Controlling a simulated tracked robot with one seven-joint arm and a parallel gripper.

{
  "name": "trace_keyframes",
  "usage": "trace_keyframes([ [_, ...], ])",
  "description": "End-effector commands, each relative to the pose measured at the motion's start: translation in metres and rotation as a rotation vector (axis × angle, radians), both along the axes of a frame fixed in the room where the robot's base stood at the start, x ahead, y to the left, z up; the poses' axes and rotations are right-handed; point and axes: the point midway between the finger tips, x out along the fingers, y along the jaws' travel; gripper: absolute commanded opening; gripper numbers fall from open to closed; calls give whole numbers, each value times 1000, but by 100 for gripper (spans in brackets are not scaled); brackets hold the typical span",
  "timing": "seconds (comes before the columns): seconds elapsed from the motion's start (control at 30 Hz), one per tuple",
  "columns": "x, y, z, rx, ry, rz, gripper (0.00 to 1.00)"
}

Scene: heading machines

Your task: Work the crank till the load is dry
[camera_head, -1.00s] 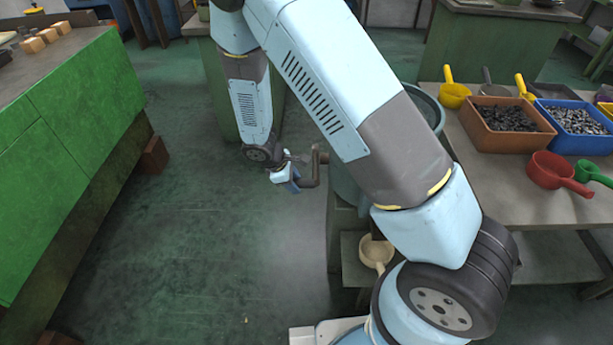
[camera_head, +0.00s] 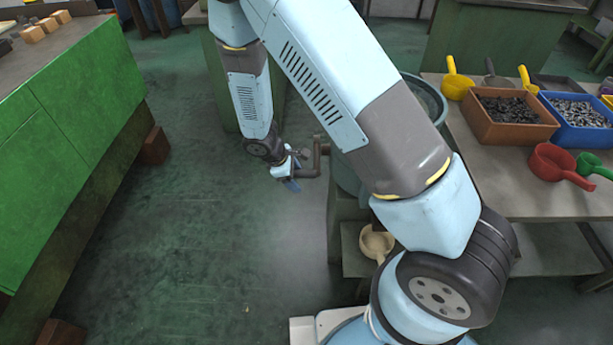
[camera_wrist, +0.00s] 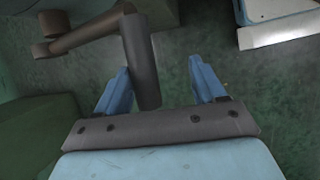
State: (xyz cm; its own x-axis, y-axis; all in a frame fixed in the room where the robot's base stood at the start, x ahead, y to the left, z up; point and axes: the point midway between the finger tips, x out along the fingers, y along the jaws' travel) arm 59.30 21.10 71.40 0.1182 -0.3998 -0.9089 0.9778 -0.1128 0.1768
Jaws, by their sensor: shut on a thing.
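The dark brown crank (camera_head: 321,158) is a bent rod at the side of a grey-green tub (camera_head: 433,97), in the middle of the head view. My arm hides most of the tub, so I cannot see the load in it. My gripper (camera_head: 291,176) is at the crank's outer end, low over the floor. In the wrist view the crank's grip (camera_wrist: 141,62) stands between the two blue fingers of my gripper (camera_wrist: 160,85), nearer the left finger. The gripper is shut on the grip.
A green cabinet (camera_head: 75,160) stands at the left. On the right, a bench (camera_head: 510,190) bears an orange bin (camera_head: 500,130), a blue bin (camera_head: 578,136) and several ladles. A cream ladle (camera_head: 376,243) lies on the low shelf. The floor between cabinet and crank is clear.

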Motion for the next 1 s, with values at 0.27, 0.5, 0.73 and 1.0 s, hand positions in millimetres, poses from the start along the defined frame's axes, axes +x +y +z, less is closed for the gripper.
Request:
trace_keyframes([
  [0.27,-1,0,0,0,1,1,57],
  [0.5,-1,4,9,2,-1,-1,57],
  [0.73,-6,19,41,6,-3,1,57],
  [1.0,-12,39,86,6,-3,0,57],
])
